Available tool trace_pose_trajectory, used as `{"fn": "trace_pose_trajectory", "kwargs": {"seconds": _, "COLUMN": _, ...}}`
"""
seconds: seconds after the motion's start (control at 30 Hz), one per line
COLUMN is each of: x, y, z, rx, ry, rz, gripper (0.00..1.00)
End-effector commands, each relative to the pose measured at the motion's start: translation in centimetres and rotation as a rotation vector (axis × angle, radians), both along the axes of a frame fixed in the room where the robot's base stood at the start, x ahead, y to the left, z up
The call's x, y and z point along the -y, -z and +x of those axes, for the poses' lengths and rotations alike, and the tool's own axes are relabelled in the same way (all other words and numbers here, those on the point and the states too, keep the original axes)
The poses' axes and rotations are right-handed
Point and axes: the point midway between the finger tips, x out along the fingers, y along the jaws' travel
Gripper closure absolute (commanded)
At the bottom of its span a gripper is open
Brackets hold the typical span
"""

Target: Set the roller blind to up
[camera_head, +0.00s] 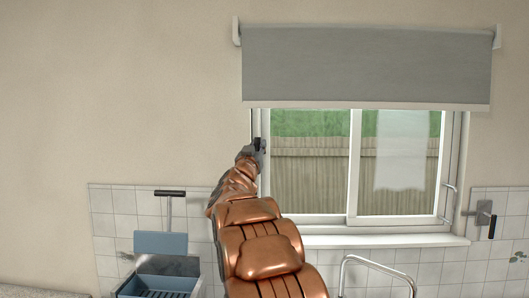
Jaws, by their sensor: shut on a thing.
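The grey roller blind (366,65) hangs partly lowered from its white brackets. It covers the upper part of the window, and its pale bottom bar (366,105) lies level across the glass. My gripper (260,144) is at the left side of the window frame, below the blind's lower left corner. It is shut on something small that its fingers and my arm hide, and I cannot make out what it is. No cord or chain shows clearly.
A sliding window (352,170) shows a fence outside. A white sill (385,240) runs below it. A tap (375,262) rises at the bottom. A wall fitting with a black handle (487,215) is at right. The left wall is bare.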

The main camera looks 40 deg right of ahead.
Motion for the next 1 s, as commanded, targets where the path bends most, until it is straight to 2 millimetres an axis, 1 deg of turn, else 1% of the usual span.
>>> {"fn": "trace_pose_trajectory", "kwargs": {"seconds": 0.03, "x": -0.21, "y": -0.62, "z": -0.03, "rx": 0.005, "ry": -0.002, "rz": -0.006, "gripper": 1.0}}
{"fn": "trace_pose_trajectory", "kwargs": {"seconds": 0.37, "x": -0.31, "y": -0.96, "z": -0.09, "rx": 0.008, "ry": -0.002, "rz": -0.009, "gripper": 1.0}}
{"fn": "trace_pose_trajectory", "kwargs": {"seconds": 0.4, "x": -0.32, "y": -0.98, "z": -0.09, "rx": 0.008, "ry": -0.002, "rz": -0.01, "gripper": 0.77}}
{"fn": "trace_pose_trajectory", "kwargs": {"seconds": 0.63, "x": -0.25, "y": -0.7, "z": -0.02, "rx": 0.004, "ry": -0.002, "rz": -0.007, "gripper": 0.53}}
{"fn": "trace_pose_trajectory", "kwargs": {"seconds": 1.0, "x": -0.39, "y": -0.4, "z": -0.05, "rx": 0.002, "ry": -0.002, "rz": -0.003, "gripper": 0.53}}
